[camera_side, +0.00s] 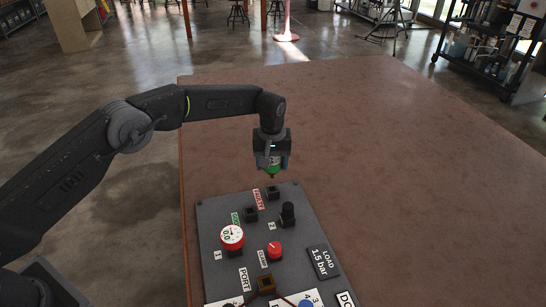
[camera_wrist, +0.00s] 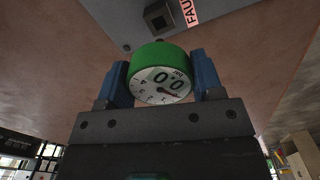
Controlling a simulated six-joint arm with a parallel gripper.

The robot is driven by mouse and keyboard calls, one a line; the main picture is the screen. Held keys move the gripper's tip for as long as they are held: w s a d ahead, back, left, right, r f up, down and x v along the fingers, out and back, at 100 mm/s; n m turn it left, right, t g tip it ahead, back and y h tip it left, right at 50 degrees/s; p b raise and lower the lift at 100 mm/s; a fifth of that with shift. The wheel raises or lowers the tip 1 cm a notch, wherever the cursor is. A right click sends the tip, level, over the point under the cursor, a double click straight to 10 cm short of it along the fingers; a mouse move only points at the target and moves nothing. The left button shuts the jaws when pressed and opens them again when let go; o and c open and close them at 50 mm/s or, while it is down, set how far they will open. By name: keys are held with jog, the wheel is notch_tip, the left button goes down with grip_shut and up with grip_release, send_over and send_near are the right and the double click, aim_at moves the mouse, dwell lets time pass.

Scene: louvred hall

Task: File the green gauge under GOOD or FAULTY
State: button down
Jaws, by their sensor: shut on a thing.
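My gripper (camera_side: 271,163) is shut on the green gauge (camera_side: 273,162) and holds it above the far edge of the dark panel (camera_side: 212,235).
A red gauge (camera_side: 232,237) stands on the panel's left. A red knob (camera_side: 274,249), a black knob (camera_side: 288,214), a PORT label (camera_side: 244,279) with a brown socket (camera_side: 266,284) and a "LOAD 1.5 bar" plate (camera_side: 323,262) are nearby. The brown table (camera_side: 420,170) is clear to the right.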

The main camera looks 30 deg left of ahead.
aim_at(272, 177)
jog(key=shift+f, duration=2.15)
jog(key=shift+f, duration=0.15)
jog(key=shift+f, duration=0.95)
jog(key=shift+c, duration=0.9)
grip_release()
jog(key=shift+r, duration=2.5)
